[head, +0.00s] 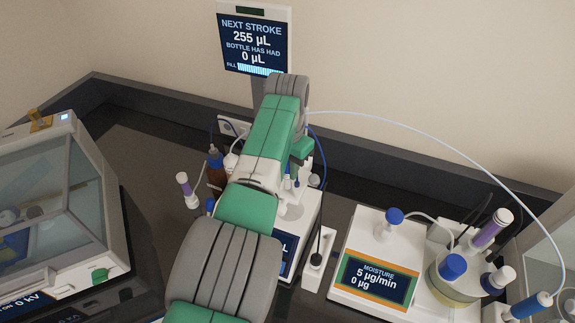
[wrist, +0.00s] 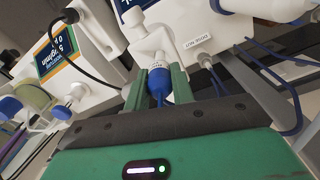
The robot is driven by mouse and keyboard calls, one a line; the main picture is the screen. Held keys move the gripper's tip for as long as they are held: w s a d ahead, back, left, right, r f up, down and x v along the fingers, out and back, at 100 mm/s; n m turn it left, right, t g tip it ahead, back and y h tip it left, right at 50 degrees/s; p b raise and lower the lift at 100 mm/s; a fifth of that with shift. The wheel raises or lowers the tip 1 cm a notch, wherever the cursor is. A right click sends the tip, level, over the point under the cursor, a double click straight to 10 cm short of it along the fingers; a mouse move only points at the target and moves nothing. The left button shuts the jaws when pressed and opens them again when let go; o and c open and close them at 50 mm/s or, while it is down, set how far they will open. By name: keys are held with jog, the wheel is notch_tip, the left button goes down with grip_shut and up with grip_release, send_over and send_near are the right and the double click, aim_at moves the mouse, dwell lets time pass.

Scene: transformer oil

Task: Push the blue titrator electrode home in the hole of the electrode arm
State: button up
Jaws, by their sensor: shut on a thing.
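In the wrist view, my gripper (wrist: 158,82) is shut on a blue electrode cap (wrist: 158,80), with one green finger on each side. A pale collar with small print shows at the top of the cap, against a white fitting (wrist: 142,28). I cannot tell whether that fitting is the electrode arm, and the hole is hidden. I cannot tell how deep the electrode sits. In the head view, my own arm covers the gripper and the held electrode.
In the head view, the moisture titrator (head: 375,275) stands right of my arm, with a purple-banded piece (head: 493,228) and blue caps on its vessel. A brown bottle (head: 215,170) and a glass-fronted cabinet (head: 55,220) are left. Blue cables (wrist: 292,95) hang close right in the wrist view.

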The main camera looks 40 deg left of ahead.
aim_at(288, 179)
jog(key=shift+f+b, duration=2.05)
jog(key=shift+f, duration=0.2)
jog(key=o, duration=1)
jog(key=shift+o, duration=0.2)
notch_tip(288, 179, up, 8)
jog(key=shift+f+p, duration=0.1)
jog(key=shift+p, duration=0.4)
jog(key=shift+w, duration=0.1)
